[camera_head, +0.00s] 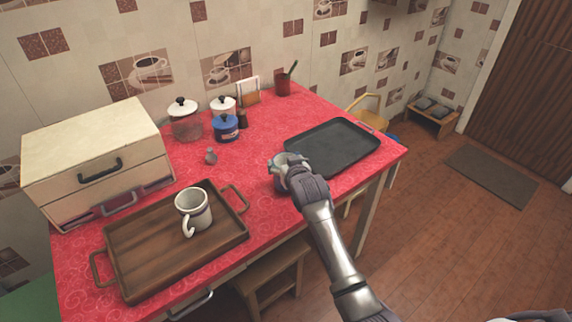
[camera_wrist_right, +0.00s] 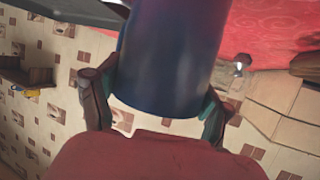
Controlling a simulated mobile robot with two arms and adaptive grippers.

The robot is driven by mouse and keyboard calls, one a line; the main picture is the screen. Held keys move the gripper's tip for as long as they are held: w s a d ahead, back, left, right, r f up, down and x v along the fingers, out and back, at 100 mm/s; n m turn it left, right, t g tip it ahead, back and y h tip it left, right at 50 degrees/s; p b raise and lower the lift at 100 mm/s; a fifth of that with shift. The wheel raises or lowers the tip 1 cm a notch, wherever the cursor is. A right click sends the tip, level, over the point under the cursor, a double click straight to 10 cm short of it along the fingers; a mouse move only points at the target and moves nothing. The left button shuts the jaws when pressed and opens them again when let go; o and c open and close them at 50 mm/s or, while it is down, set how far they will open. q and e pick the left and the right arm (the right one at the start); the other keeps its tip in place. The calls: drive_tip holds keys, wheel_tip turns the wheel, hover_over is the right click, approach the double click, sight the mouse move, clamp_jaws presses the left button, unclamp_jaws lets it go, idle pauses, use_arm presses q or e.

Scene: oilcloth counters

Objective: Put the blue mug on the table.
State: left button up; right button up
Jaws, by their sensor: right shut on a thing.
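My right gripper (camera_head: 290,166) is shut on the blue mug (camera_head: 278,183), near the front edge of the red table (camera_head: 263,158). The gripper covers much of the mug in the head view. In the right wrist view the mug (camera_wrist_right: 170,60) is a dark blue cylinder between the two fingers (camera_wrist_right: 160,105). I cannot tell whether the mug touches the tabletop or hangs just above it. My left gripper is not in view.
A black tray (camera_head: 333,145) lies just right of the mug. A wooden tray (camera_head: 135,240) with a white mug (camera_head: 194,211) is at the left. A bread box (camera_head: 95,155), several lidded jars (camera_head: 186,120) and a small shaker (camera_head: 211,156) stand behind. Bare cloth shows between the trays.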

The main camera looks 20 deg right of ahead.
drive_tip(key=shift+f, duration=0.15)
drive_tip(key=shift+f, duration=0.2)
drive_tip(key=o, duration=1.3)
drive_tip(key=shift+f, duration=0.1)
drive_tip(key=shift+r, duration=0.3)
drive_tip(key=v, duration=1.2)
drive_tip(key=shift+s+f+p, duration=0.1)
drive_tip(key=shift+f+p, duration=0.05)
drive_tip(key=shift+p, duration=0.2)
